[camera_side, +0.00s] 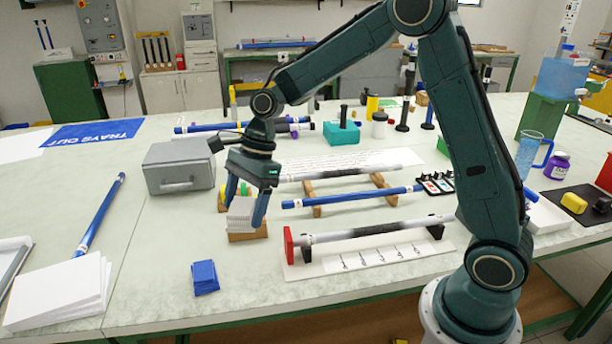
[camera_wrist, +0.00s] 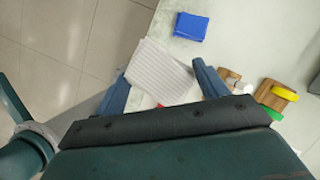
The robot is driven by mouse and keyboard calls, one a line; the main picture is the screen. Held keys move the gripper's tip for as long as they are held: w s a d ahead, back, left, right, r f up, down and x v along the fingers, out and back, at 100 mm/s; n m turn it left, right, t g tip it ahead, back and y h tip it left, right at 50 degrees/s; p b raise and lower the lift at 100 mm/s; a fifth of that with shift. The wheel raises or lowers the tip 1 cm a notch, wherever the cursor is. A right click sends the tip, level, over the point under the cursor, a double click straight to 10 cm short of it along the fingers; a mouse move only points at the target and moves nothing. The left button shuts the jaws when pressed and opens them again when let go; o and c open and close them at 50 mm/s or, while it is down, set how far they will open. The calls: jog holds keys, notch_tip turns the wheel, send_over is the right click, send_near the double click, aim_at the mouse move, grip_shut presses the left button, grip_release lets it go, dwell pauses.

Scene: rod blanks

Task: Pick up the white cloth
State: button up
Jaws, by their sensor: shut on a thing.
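The white cloth (camera_side: 241,211) is folded and ribbed, just above or on a small wooden holder (camera_side: 247,237) left of the rod stands. I cannot tell whether it still touches the holder. My gripper (camera_side: 243,207) points down with one finger on each side of the cloth and is shut on it. In the wrist view the striped cloth (camera_wrist: 158,70) sticks out between the two blue fingers of my gripper (camera_wrist: 161,76). The finger pads hide its gripped edges.
A folded blue cloth (camera_side: 205,277) lies in front on the table. A grey metal box (camera_side: 180,168) stands to the left. Rods on stands, one with a red end plate (camera_side: 289,246), lie to the right.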

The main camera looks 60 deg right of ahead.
jog(key=shift+r, duration=0.8)
jog(key=o, duration=0.4)
jog(key=c, duration=0.3)
jog(key=shift+d+f, duration=0.15)
jog(key=shift+d, duration=0.45)
jog(key=s+d+f, duration=0.2)
jog(key=s+d, duration=0.5)
jog(key=d, duration=0.6)
jog(key=s+d+f, duration=0.2)
jog(key=s+d, duration=0.5)
jog(key=d, duration=0.5)
jog(key=s+d, duration=0.1)
jog(key=s, duration=0.2)
jog(key=s+d, duration=0.2)
jog(key=s, duration=0.2)
jog(key=s+d+f, duration=0.1)
jog(key=s+d, duration=0.1)
jog(key=s, duration=0.1)
jog(key=shift+s+d+f, duration=0.1)
jog(key=shift+s+d, duration=0.05)
jog(key=shift+s, duration=0.1)
